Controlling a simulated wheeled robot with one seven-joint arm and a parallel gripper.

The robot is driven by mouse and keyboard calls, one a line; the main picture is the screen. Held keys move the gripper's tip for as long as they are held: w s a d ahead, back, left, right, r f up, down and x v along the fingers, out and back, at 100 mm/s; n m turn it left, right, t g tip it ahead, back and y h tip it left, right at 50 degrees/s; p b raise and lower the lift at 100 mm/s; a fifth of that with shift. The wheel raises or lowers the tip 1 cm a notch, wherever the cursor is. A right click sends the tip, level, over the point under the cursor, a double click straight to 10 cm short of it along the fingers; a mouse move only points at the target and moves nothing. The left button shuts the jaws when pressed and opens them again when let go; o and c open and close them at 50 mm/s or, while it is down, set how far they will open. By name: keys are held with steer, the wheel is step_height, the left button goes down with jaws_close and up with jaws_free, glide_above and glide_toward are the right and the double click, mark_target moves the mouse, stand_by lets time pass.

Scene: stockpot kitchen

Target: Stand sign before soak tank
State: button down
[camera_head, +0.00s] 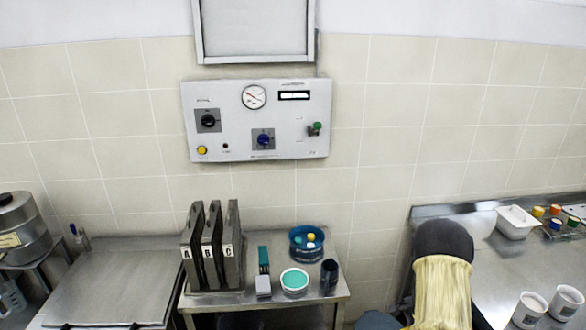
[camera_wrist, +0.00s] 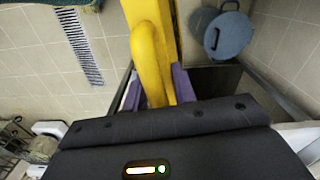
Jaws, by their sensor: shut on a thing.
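My gripper (camera_wrist: 152,90) shows in the wrist view, its purple fingers shut on a yellow piece with a rounded loop, which looks like the sign (camera_wrist: 150,45). The sign reaches past the top edge of the wrist view, so its far end and any lettering are out of sight. A dark, steel-edged, box-like shape (camera_wrist: 212,78) lies just right of the fingers; I cannot tell whether it is the soak tank. The head view shows neither the sign nor my fingers.
In the wrist view, a grey round lidded container (camera_wrist: 228,35) is at upper right and a slotted floor grate (camera_wrist: 80,48) at upper left. In the head view, a steel table (camera_head: 330,285) holds lettered dark holders (camera_head: 212,245); a counter (camera_head: 500,265) is at right.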

steer(key=s+a+f+n+b, duration=0.2)
steer(key=a+f+n+b, duration=0.5)
steer(key=a+f+b, duration=0.2)
steer(key=s+a+f+n+b, duration=0.2)
steer(key=a+f+n+b, duration=0.6)
steer(key=f, duration=0.5)
steer(key=shift+s+a+f+b, duration=0.2)
steer(key=shift+s+a+b, duration=0.2)
steer(key=shift+a+b, duration=0.95)
steer(key=shift+a+p, duration=0.25)
steer(key=shift+p, duration=0.15)
steer(key=s+f, duration=0.4)
steer(key=f, duration=1.1)
